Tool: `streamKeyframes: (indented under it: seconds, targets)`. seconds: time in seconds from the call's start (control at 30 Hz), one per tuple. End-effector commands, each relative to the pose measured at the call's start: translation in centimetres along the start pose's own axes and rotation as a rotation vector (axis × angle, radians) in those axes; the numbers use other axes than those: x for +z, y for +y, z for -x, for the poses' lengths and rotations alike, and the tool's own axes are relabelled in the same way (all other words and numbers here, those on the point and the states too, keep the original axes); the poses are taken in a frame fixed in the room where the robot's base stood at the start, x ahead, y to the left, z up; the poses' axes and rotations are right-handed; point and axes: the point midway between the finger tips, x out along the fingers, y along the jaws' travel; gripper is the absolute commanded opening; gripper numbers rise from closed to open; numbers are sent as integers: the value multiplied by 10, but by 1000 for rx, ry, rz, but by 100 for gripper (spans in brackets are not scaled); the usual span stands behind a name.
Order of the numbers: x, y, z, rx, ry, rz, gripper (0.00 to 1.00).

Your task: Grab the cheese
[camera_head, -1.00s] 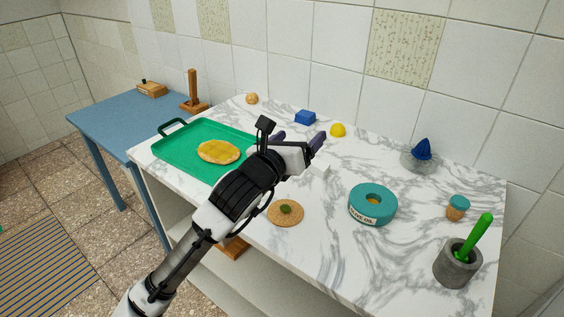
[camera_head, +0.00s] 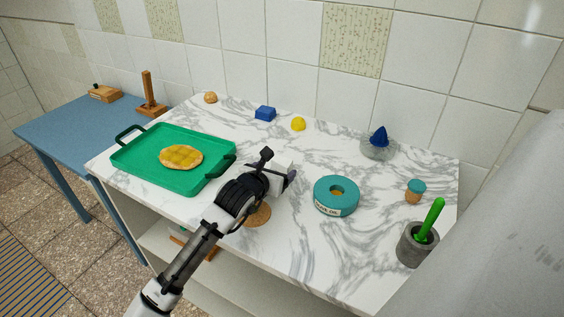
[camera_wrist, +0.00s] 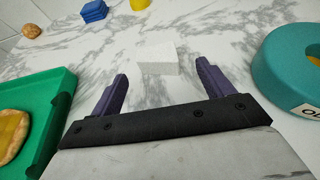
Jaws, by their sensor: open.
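A white rectangular block (camera_wrist: 157,58), which looks like the cheese, lies on the marble counter in the wrist view. My gripper (camera_wrist: 161,82) is open and empty, with its two purple fingers spread. The block is just beyond the fingertips, roughly centred between them, and not held. In the head view my gripper (camera_head: 284,177) is over the middle of the counter. The block is hard to make out there against my pale gripper.
A teal olive oil container (camera_head: 336,197) stands right of my gripper. A green tray (camera_head: 140,172) with a round flatbread (camera_head: 181,157) is on the left. A blue block (camera_head: 265,114) and a yellow lemon-like item (camera_head: 298,124) are behind. A grey mortar (camera_head: 414,247) stands front right.

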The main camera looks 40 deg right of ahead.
Motion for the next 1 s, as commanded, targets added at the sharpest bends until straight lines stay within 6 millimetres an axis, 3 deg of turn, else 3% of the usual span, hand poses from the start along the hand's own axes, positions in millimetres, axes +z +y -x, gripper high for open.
streamKeyframes:
  seconds: [0.3,0.63,1.0]
  targets:
    - [0,3,-40,-1,2,2,80]
    - [-3,4,-48,0,0,1,80]
    - [-2,4,-47,0,0,1,32]
